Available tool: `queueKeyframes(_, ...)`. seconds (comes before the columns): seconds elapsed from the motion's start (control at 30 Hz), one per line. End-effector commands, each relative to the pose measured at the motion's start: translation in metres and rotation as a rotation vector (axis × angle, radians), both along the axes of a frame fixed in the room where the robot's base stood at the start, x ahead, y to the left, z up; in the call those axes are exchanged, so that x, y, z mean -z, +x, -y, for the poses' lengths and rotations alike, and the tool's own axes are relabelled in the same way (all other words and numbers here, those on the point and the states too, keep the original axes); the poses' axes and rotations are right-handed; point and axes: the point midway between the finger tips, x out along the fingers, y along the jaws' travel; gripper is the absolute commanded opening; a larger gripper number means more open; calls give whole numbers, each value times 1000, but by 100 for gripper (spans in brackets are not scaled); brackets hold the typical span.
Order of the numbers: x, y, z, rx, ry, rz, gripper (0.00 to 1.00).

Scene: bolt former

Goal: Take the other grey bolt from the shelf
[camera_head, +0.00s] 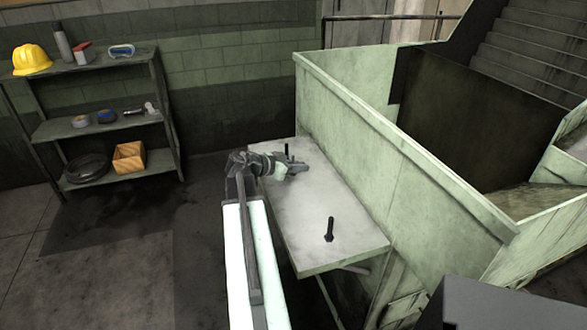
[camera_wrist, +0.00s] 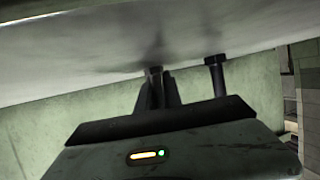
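The grey shelf (camera_head: 310,205) is a flat plate against the green wall. A dark grey bolt (camera_head: 329,230) stands on its head near the shelf's front end. Another bolt (camera_head: 287,148) stands beyond my gripper (camera_head: 301,167), which reaches low over the shelf. In the wrist view the shelf (camera_wrist: 110,55) appears upside down at the top. One bolt (camera_wrist: 217,75) stands clear to the right of my gripper (camera_wrist: 157,82). A further bolt (camera_wrist: 155,72) shows between my fingers, its head at the shelf surface. Whether the fingers press on it is unclear. The head view hides this bolt.
The green wall (camera_head: 390,145) rises along the shelf's right side. A dark rack (camera_head: 105,130) at the left holds a yellow helmet (camera_head: 31,59), a wooden box (camera_head: 129,157) and other items. Floor is open between rack and shelf.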

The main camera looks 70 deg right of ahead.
Motion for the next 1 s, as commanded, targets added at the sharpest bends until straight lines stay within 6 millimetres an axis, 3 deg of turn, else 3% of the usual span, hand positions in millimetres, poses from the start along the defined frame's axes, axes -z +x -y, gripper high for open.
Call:
queueKeyframes(0.47, -9, 0, 0, 1, 0, 0, 0)
queueKeyframes(0.9, -94, -1, 0, 2, 0, -1, 0)
queueKeyframes(1.0, -103, -1, 0, 2, 0, 0, 0)
